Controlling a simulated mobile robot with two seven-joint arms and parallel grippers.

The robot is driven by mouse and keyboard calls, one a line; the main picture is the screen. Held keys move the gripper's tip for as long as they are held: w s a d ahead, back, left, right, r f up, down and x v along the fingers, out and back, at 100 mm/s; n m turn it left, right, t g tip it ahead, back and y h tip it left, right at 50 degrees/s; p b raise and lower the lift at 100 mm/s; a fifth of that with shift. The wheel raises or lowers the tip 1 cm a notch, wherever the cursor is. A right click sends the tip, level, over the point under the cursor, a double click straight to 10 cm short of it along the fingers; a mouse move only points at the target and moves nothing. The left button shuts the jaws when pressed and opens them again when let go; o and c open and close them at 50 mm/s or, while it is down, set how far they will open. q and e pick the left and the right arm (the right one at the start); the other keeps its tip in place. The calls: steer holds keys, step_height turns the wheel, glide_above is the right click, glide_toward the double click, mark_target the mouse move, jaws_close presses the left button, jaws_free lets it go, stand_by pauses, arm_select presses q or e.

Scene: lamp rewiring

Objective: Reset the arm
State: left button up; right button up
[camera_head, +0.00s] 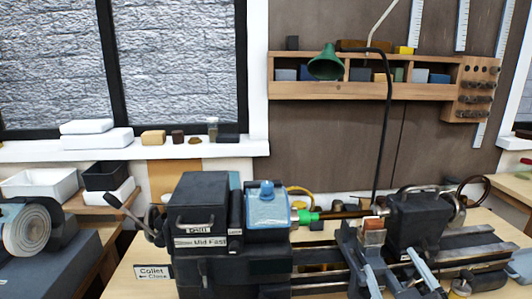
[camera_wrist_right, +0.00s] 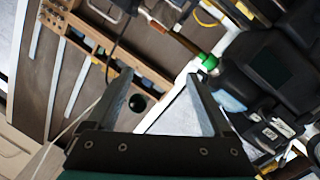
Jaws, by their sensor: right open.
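My right gripper (camera_head: 390,262) shows at the bottom of the head view, its two grey fingers apart in front of the lathe-like machine (camera_head: 205,205). Nothing shows between the fingers. In the right wrist view the same gripper (camera_wrist_right: 158,76) is open and empty, with one fingertip overlapping the green fitting (camera_wrist_right: 207,60) in the picture; I cannot tell the distance. The green fitting also shows in the head view (camera_head: 306,216). My left gripper is not in view.
A green lamp shade (camera_head: 325,66) on a black curved stem stands before the wooden wall rack (camera_head: 340,95). A sill (camera_head: 190,151) with small blocks runs along the left. White and black bins (camera_head: 40,184) stand at the left. Clear bench shows little around the machine.

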steer(key=s+a+f+m+g, duration=0.1)
steer(key=s+f+g, duration=0.3)
steer(key=f, duration=0.3)
steer(key=s+f+m+g, duration=0.1)
steer(key=s+f+g, duration=0.35)
steer(key=f, duration=0.35)
steer(key=s+a+f+g+y, duration=0.1)
steer(key=s+a+f+g, duration=0.1)
steer(key=s+f+g, duration=0.3)
steer(key=s+a+f+y, duration=0.1)
steer(key=s+a+f, duration=0.2)
steer(key=s, duration=0.4)
step_height(320, 180, down, 28)
steer(key=s+g+b, duration=0.1)
steer(key=s+b, duration=0.1)
steer(key=b, duration=0.4)
arm_select(q)
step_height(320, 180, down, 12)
steer(key=b, duration=0.5)
steer(key=shift+b, duration=0.4)
arm_select(e)
steer(key=s+d+f+g, duration=0.1)
steer(key=s+d+f, duration=0.2)
steer(key=s+f, duration=1.2)
step_height(320, 180, down, 4)
steer(key=shift+r, duration=0.1)
